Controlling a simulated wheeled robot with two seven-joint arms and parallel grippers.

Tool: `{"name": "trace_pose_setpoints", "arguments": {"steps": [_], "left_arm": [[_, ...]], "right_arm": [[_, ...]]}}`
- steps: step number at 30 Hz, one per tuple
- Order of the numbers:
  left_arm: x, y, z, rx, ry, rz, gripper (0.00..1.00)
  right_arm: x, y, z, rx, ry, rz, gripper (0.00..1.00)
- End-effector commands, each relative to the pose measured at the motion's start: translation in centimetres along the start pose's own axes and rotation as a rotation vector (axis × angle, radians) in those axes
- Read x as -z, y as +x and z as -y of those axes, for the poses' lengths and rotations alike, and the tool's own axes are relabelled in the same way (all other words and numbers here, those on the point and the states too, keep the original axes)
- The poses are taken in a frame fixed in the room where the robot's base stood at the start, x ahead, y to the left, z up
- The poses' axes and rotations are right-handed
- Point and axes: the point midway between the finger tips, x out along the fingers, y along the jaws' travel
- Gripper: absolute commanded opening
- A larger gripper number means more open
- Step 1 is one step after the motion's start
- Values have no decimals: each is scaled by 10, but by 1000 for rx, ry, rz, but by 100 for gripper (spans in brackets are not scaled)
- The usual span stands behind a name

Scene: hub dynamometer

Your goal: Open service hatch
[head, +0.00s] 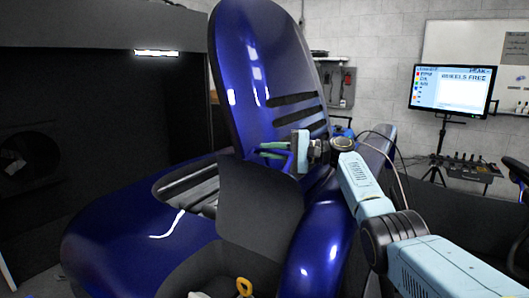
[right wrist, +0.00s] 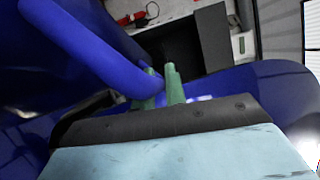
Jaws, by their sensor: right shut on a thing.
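The service hatch (head: 258,65) is a glossy dark blue panel with black slots. It stands raised, nearly upright, on the blue car body (head: 110,225). Below it an opening (head: 190,188) shows grey parts inside. My right gripper (head: 272,150) is at the lower part of the hatch, in front of its slots. Its green fingers are shut on a blue handle bar (head: 286,160) of the hatch. In the right wrist view the bar (right wrist: 95,40) runs down to the green fingertips (right wrist: 160,80); the exact contact is partly hidden. My left gripper is not in view.
A yellow loop handle (head: 243,287) shows at the bottom. A monitor (head: 451,91) on a stand reads "WHEELS FREE" at the right. A dark housing (head: 90,100) fills the left. A grey wall box (head: 338,85) hangs behind the hatch.

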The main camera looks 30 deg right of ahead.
Motion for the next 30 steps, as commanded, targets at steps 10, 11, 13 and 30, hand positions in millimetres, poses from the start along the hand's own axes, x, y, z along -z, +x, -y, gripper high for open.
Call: {"name": "trace_pose_setpoints", "arguments": {"steps": [10,11,13,30], "left_arm": [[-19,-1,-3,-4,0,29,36],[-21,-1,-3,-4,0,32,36],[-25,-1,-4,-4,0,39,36],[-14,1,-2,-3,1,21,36]], "right_arm": [[-1,1,1,0,-2,4,20],[-1,1,0,0,-2,3,24],[-1,1,0,0,-1,3,34],[0,-39,-1,-2,-1,0,34]]}}
